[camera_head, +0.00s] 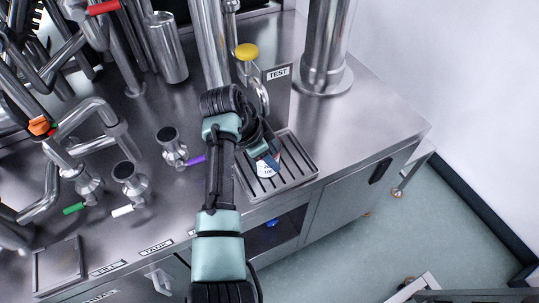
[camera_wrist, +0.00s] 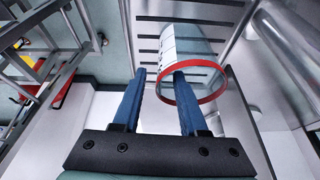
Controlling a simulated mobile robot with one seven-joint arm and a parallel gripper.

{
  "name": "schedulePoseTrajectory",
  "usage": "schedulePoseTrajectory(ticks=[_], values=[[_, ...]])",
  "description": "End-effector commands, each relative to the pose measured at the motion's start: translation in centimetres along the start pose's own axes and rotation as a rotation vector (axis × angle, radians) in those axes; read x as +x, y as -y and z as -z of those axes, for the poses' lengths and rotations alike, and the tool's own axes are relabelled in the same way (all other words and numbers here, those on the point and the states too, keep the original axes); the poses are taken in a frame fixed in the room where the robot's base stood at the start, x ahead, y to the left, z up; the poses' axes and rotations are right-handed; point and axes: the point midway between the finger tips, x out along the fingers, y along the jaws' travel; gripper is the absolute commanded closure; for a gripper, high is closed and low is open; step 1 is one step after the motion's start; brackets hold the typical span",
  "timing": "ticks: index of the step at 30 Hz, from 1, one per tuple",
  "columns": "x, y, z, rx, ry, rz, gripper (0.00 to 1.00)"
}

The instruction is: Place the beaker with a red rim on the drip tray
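The clear beaker with a red rim (camera_wrist: 222,92) shows in the wrist view, its open end towards the camera and white markings on its side. In the head view the beaker (camera_head: 265,169) is partly hidden by my gripper; it appears to stand on the slatted drip tray (camera_head: 300,177). The tray's dark slots also show behind the beaker in the wrist view. My gripper (camera_wrist: 160,73) has its two blue fingers apart. The beaker's left rim edge lies between them in the picture, and the right finger overlaps the rim opening. I cannot tell whether that finger is inside the beaker.
A yellow-topped tap (camera_head: 247,52) by the TEST label stands behind the tray. A thick steel column (camera_head: 325,50) rises at the back right. Pipes and valves crowd the left. The steel counter (camera_head: 375,118) is bare right of the tray.

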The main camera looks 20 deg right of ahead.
Motion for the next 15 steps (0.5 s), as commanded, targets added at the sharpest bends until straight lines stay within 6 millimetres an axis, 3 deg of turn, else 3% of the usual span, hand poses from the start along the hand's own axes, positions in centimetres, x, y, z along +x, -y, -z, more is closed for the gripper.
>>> schedulePoseTrajectory(ticks=[8,11,15], values=[[-0.2,0.0,0.0,0.0,0.0,0.0,0.58],[-1.1,0.1,0.0,0.0,-0.001,0.001,0.58],[-3.6,0.1,0.1,0.001,-0.002,0.004,0.58]])
